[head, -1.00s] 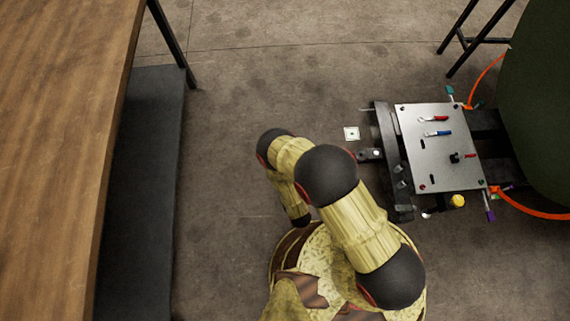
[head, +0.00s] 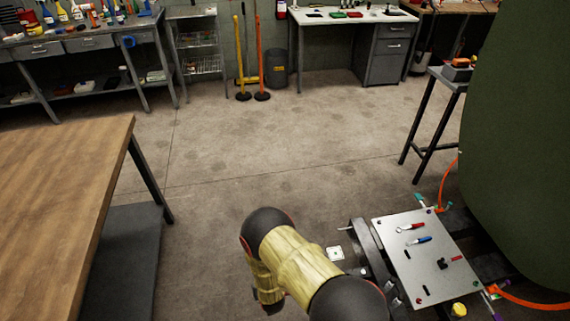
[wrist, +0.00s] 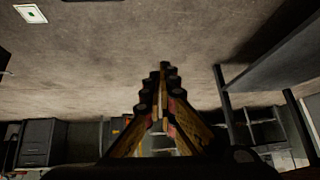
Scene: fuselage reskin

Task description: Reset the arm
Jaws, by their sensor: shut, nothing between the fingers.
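My gripper (wrist: 162,100) shows in the wrist view, its fingers drawn together at the tips with nothing between them. It points out over the concrete floor, apart from any object. In the head view my arm, yellow with black joints, is folded at the lower middle. The gripper itself cannot be made out there.
A metal panel (head: 425,258) with red and blue tools is mounted right of my arm, beside a large dark green curved body (head: 520,150). A wooden table (head: 60,210) stands at left. Benches line the back. The floor (head: 270,150) between is clear.

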